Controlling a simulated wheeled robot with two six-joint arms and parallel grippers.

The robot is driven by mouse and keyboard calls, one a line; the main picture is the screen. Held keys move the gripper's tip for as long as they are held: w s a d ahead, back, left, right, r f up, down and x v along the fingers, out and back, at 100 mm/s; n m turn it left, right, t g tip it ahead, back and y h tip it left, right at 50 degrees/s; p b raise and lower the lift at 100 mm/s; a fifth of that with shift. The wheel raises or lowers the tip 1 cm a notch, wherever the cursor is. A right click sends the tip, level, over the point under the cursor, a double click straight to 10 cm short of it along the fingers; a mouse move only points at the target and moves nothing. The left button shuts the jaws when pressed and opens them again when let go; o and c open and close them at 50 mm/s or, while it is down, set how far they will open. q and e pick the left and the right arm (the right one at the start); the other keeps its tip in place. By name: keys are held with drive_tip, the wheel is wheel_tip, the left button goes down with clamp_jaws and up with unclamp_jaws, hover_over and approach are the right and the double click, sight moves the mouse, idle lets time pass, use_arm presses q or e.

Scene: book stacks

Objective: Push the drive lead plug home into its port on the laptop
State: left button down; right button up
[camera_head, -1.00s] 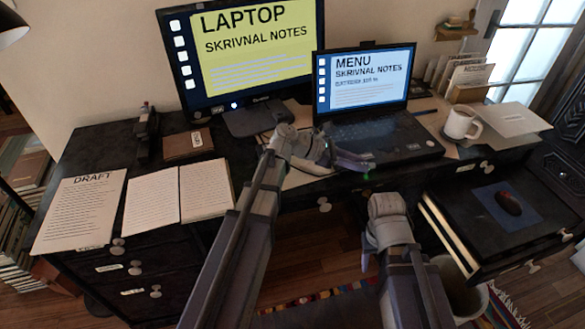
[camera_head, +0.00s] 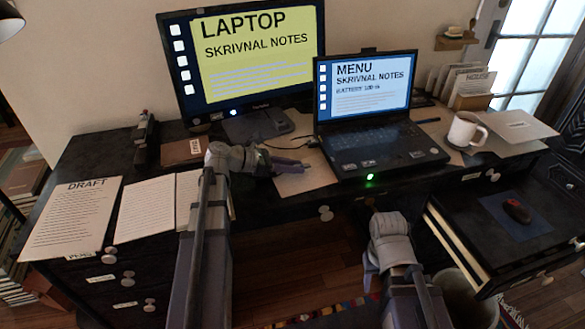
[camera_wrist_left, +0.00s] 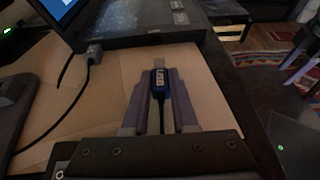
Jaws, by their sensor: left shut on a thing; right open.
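The laptop (camera_head: 388,148) stands open on the desk, and its dark side edge shows at the top of the left wrist view (camera_wrist_left: 150,34). My left gripper (camera_head: 300,165) is just left of the laptop, low over papers. In the left wrist view its jaws (camera_wrist_left: 159,82) are shut on the blue, labelled drive lead plug (camera_wrist_left: 160,78). The plug's metal tip points at the laptop's side, with a small gap between them. Its black cable trails back between the fingers. I cannot make out the port. My right arm is at lower centre; its jaws are hidden.
Another grey plug (camera_wrist_left: 95,52) with a black cable sits at the laptop's side, left of my gripper. A monitor (camera_head: 250,60) stands behind. A white mug (camera_head: 465,131) is right of the laptop. An open drawer (camera_head: 470,250) juts out at right.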

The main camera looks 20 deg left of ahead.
sight(309, 165)
use_arm(q)
drive_tip(key=shift+a+f, duration=0.25)
drive_tip(key=shift+f, duration=0.15)
drive_tip(key=shift+w+d, duration=0.55)
drive_tip(key=shift+d, duration=0.25)
drive_tip(key=shift+w+d, duration=0.5)
drive_tip(key=shift+d, duration=0.3)
drive_tip(key=shift+w+d, duration=0.45)
drive_tip(key=shift+d, duration=0.35)
